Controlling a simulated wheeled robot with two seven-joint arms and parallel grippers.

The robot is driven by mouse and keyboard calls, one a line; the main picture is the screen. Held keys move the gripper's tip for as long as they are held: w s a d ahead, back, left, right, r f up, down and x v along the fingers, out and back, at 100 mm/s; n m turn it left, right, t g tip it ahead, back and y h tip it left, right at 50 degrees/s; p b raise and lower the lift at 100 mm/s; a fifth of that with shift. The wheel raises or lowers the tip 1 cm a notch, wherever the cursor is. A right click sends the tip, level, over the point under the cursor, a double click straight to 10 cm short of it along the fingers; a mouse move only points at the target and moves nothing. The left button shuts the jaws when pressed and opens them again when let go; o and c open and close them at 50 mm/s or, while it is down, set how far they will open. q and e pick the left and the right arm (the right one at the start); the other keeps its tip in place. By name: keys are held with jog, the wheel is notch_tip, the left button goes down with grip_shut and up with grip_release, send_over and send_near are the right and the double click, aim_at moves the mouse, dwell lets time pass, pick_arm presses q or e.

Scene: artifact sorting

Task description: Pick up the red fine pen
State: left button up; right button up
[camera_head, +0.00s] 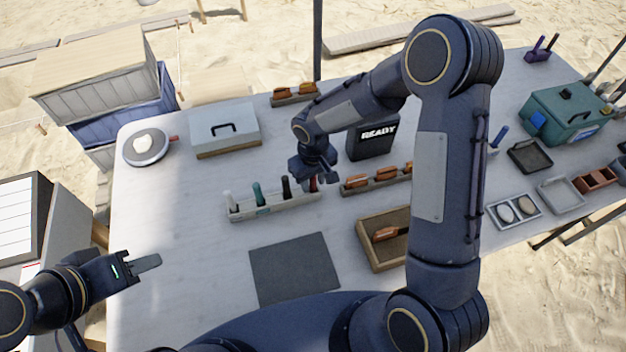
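A pale pen rack (275,208) stands on the table, holding a white pen (229,200), a green pen (257,193) and a black pen (286,187) upright. The red pen (314,185) is at the rack's right end, mostly hidden by my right gripper. My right gripper (318,183) points down at that end, with its fingers around or right beside the red pen. The view is too small to tell whether it is shut on the pen. My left gripper (147,262) is over the table's left edge, far from the rack. It looks empty, but its finger gap is not clear.
A dark mat (294,268) lies in front of the rack. A brush rack (358,187) and a wooden tray (366,243) are to its right. A black READY sign (371,142) stands behind.

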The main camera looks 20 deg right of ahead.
grip_shut()
jog(key=shift+r, duration=0.1)
